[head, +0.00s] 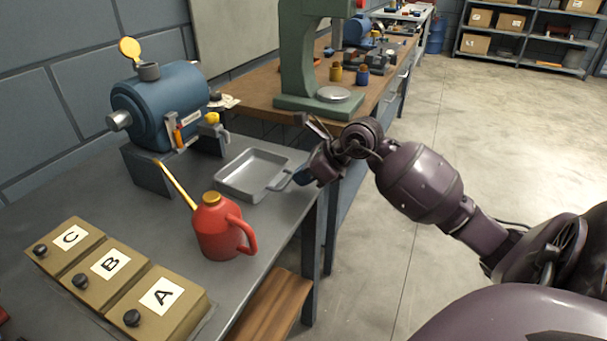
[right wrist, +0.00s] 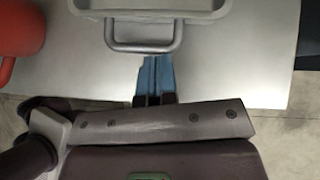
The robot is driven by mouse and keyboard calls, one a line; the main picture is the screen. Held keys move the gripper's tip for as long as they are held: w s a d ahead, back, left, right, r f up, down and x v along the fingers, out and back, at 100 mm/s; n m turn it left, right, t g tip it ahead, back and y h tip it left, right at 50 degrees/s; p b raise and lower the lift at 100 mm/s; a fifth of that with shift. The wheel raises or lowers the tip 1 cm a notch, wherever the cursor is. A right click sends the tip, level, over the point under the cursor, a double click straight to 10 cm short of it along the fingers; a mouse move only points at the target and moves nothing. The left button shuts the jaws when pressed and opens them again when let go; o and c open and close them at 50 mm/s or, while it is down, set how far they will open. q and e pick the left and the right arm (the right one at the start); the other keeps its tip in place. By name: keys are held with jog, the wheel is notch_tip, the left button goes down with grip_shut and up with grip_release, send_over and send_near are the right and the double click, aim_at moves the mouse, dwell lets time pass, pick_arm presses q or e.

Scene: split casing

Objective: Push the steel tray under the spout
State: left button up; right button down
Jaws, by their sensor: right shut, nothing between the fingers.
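The steel tray (head: 246,173) lies flat and empty on the grey bench, its handle (head: 281,182) facing my right arm. It also shows at the top of the right wrist view (right wrist: 150,12). The blue casing (head: 158,104) stands on a base behind the tray, to its left. A small grey spout (head: 222,137) with a yellow knob sits at its front right; the tray is in front and to the right of it. My right gripper (head: 302,177) is shut and empty, its blue fingertips (right wrist: 155,62) right at the handle bar. I cannot tell whether they touch.
A red oil can (head: 217,228) with a yellow nozzle stands left of the tray, near the front edge. Boxes marked A (head: 160,299), B and C stand at the near left. A green press (head: 300,60) stands on the wooden bench behind. Bare bench lies between tray and casing.

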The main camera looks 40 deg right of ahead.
aim_at(278, 181)
jog(key=shift+w+a, duration=0.4)
jog(key=shift+w, duration=0.3)
jog(key=shift+w+a, duration=0.4)
jog(key=shift+w, duration=0.25)
jog(key=shift+w+a, duration=0.1)
jog(key=shift+w, duration=0.1)
jog(key=shift+s, duration=0.1)
